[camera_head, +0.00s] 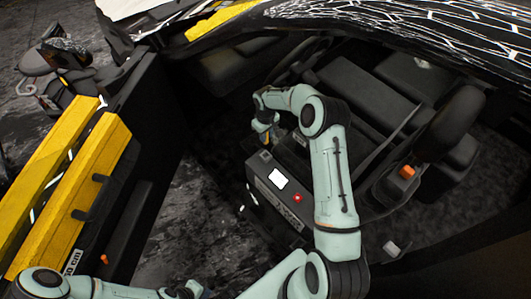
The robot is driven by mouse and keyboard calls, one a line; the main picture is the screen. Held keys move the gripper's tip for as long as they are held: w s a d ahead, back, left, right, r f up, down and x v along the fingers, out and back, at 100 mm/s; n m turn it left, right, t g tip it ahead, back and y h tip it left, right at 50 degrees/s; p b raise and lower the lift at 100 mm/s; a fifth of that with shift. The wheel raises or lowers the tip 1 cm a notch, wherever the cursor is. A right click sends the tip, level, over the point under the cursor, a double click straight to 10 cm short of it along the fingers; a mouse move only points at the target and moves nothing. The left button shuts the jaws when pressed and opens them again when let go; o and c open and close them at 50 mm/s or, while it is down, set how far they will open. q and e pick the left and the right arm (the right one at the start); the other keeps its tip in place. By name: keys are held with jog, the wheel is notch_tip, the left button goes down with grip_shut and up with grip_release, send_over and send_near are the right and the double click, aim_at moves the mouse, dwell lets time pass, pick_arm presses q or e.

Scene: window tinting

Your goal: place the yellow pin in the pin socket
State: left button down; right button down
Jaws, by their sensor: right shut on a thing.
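My right arm reaches into the vehicle, and its gripper (267,137) points down just above the back left corner of a dark box. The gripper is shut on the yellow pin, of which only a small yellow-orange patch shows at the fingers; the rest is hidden. A small grey square fitting (265,155) on the box's top corner, just below the gripper, looks like the pin socket. I cannot tell whether the pin touches it. My left gripper (195,290) is low at the bottom edge, partly cut off; its jaws are unclear.
The open yellow and black door (75,190) stands at left. Seats (368,92) and an orange-topped part (407,172) lie right of my right arm. Dark floor is free between door and box.

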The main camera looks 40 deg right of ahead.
aim_at(266, 151)
notch_tip(266, 151, down, 13)
jog(key=shift+w+f+p, duration=0.1)
jog(key=shift+p, duration=0.35)
